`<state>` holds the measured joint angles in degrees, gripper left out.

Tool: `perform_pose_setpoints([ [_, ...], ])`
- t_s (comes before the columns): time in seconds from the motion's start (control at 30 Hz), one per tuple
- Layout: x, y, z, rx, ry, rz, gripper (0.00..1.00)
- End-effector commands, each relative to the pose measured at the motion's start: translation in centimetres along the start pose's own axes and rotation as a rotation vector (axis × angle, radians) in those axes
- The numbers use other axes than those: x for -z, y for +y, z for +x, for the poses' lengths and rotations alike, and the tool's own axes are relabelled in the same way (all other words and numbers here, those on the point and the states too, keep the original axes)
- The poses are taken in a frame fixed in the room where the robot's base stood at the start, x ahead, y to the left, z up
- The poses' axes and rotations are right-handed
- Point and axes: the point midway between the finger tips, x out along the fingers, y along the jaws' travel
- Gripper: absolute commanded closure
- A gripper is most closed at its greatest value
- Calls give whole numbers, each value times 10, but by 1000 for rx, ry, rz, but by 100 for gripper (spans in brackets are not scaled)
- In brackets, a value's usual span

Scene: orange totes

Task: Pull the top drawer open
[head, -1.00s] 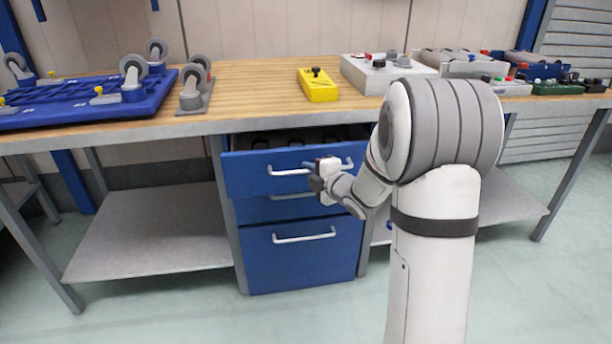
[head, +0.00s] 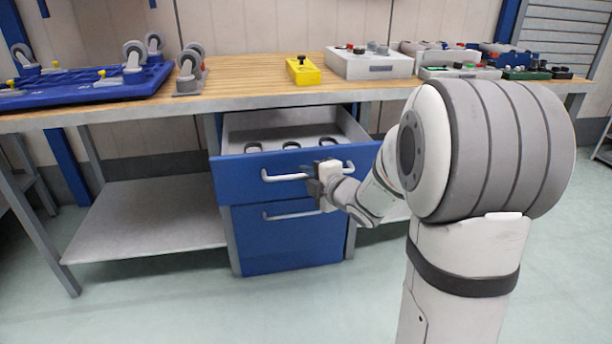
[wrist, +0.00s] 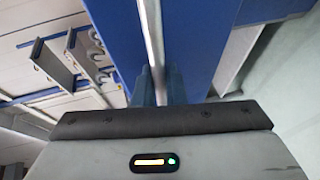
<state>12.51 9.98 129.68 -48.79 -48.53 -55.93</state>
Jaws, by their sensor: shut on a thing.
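The top drawer (head: 240,182) of the blue cabinet stands pulled out, and its grey inside with several dark ring-shaped items shows in the head view. Its pale bar handle (head: 284,178) runs across the blue front. My gripper (head: 313,178) is shut on the handle, right of the handle's middle. In the wrist view, the handle (wrist: 152,35) runs down between the fingers of my gripper (wrist: 158,85), with the blue drawer front (wrist: 198,40) behind it. The fingertips are partly hidden in the head view.
A lower blue drawer (head: 290,245) is closed below. The wooden workbench (head: 240,85) above holds a yellow box (head: 303,72), a grey control box (head: 370,65) and a blue caster board (head: 90,85). The floor in front is clear.

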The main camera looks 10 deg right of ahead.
Motion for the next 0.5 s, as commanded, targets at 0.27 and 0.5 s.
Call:
perform_pose_setpoints([
  [0.27,-1,-1,0,3,-4,3,100],
  [0.5,0,-1,0,2,-2,2,76],
])
